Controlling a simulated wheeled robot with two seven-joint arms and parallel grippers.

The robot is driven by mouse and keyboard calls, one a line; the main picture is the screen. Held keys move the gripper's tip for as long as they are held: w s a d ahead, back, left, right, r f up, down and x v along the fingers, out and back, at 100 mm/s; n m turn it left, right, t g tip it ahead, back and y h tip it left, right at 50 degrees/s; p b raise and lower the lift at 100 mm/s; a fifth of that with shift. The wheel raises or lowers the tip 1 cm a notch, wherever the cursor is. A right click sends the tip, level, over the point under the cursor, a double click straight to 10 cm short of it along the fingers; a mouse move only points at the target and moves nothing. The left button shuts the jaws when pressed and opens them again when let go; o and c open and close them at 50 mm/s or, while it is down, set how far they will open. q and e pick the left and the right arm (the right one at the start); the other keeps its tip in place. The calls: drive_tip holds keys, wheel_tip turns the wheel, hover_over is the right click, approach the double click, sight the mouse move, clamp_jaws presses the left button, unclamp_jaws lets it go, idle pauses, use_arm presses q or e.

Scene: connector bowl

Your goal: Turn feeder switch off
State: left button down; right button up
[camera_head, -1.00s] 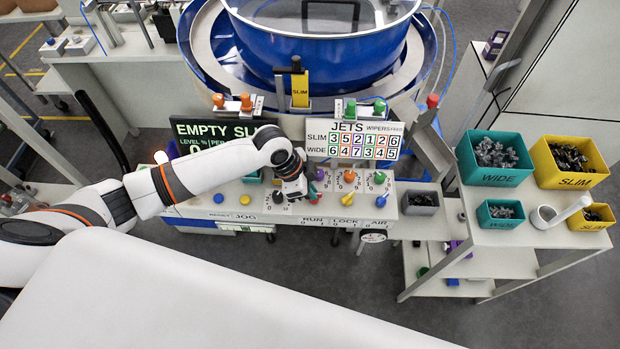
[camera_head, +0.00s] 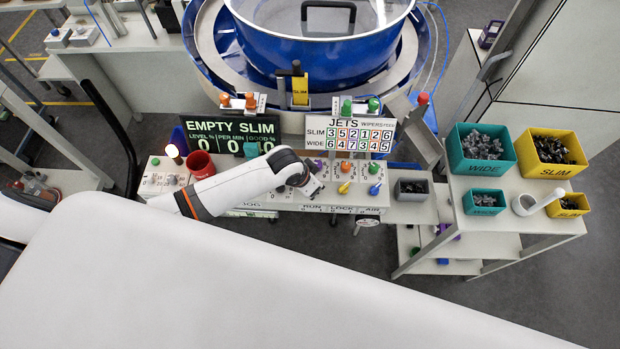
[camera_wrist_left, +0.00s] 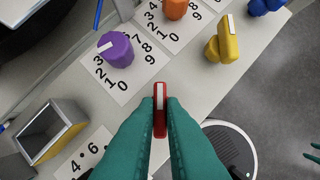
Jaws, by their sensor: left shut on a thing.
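The control panel (camera_head: 160,180) carries several coloured knobs and switch handles. In the left wrist view my left gripper (camera_wrist_left: 160,104) has teal fingers shut on a red switch handle (camera_wrist_left: 160,93) with a white stripe. The handle stands at the panel's front edge. In the head view my left gripper (camera_head: 310,187) is at the panel front near the RUN label, and its black body hides the red handle. A yellow handle (camera_head: 344,187) and a blue handle (camera_head: 375,189) stand to its right, by LOCK and AIR. No FEEDER label is readable.
A purple knob (camera_wrist_left: 115,47) and an orange knob (camera_wrist_left: 175,8) sit behind the red handle. A red cup (camera_head: 201,165) stands at the panel's left. A grey bin (camera_head: 411,189) is on its right.

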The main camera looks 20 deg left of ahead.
use_arm(q)
drive_tip(key=shift+w, duration=0.1)
idle(0.4)
drive_tip(key=c, duration=1.5)
unclamp_jaws()
drive_tip(key=shift+r, duration=0.1)
drive_tip(key=b+v, duration=0.2)
drive_tip(key=v, duration=1)
drive_tip(key=shift+b, duration=0.3)
drive_tip(key=shift+s, duration=0.2)
